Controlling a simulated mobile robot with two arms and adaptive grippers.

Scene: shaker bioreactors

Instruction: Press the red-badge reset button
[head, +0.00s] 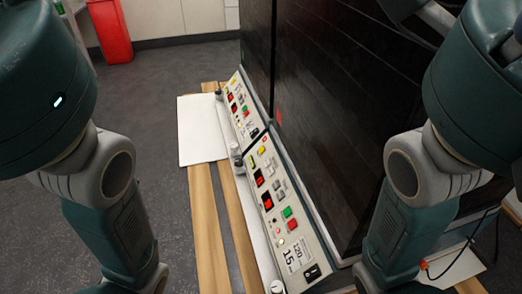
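Two sloped control panels run along the foot of dark cabinets in the head view. The near panel (285,215) carries a green button (287,212), a red button (292,224), small grey keys, red displays and a yellow label. The far panel (241,108) has a similar layout, with small red and green buttons. A small red mark (278,117) shows on the dark cabinet face near where the panels meet. I cannot tell which button is the reset; the lettering is too small. Both my arms come in from the sides, but neither gripper is in view.
Tall dark cabinets (325,110) rise behind the panels. Wooden slats (207,225) and a white sheet (200,130) lie on the grey floor. A red bin (109,30) stands at the back left. An orange-ended cable (425,265) lies at lower right.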

